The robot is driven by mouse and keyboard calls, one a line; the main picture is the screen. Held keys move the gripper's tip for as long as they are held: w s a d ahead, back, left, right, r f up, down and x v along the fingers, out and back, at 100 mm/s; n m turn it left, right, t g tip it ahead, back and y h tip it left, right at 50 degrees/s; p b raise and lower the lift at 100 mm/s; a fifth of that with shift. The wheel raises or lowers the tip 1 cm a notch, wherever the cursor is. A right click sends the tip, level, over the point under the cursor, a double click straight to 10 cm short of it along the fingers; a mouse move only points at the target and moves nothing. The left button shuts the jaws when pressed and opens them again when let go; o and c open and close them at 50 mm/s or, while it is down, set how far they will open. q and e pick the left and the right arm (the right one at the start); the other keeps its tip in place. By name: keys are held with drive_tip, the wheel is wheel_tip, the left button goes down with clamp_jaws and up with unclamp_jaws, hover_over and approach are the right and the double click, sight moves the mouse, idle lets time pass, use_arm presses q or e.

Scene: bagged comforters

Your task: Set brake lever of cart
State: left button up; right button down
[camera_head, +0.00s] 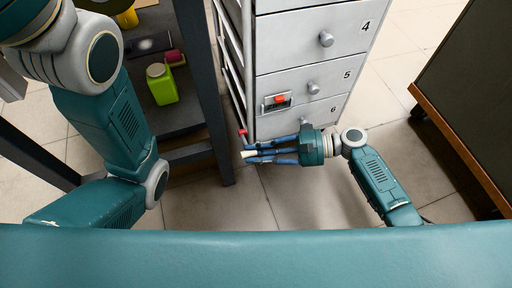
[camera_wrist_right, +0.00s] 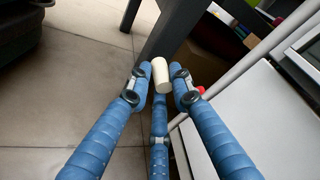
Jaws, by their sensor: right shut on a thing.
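The cart (camera_head: 300,85) is a grey drawer unit with numbered drawers and round knobs, and its side rail shows on the left. A small red tip (camera_head: 243,132) sits low at the cart's left edge; it also shows in the right wrist view (camera_wrist_right: 201,90). My right gripper (camera_head: 250,155) is in front of the cart's lower left corner, pointing left. Its blue fingers are shut on a short cream cylinder (camera_wrist_right: 160,75). I cannot tell whether that cylinder joins the cart. My left arm is in view on the left, but its gripper is not.
A dark shelf unit (camera_head: 205,80) stands left of the cart, with a lime green bottle (camera_head: 162,85) on it. A red button plate (camera_head: 277,101) is on the cart's front. A dark panel with a wooden edge (camera_head: 455,135) stands at right. Tiled floor is clear below.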

drive_tip(key=shift+s+f+n+b, duration=0.25)
drive_tip(key=shift+f+n+b, duration=0.05)
drive_tip(key=shift+f, duration=0.75)
drive_tip(key=c, duration=1.6)
unclamp_jaws()
drive_tip(key=shift+c, duration=0.2)
drive_tip(key=shift+w, duration=0.1)
drive_tip(key=v, duration=1.2)
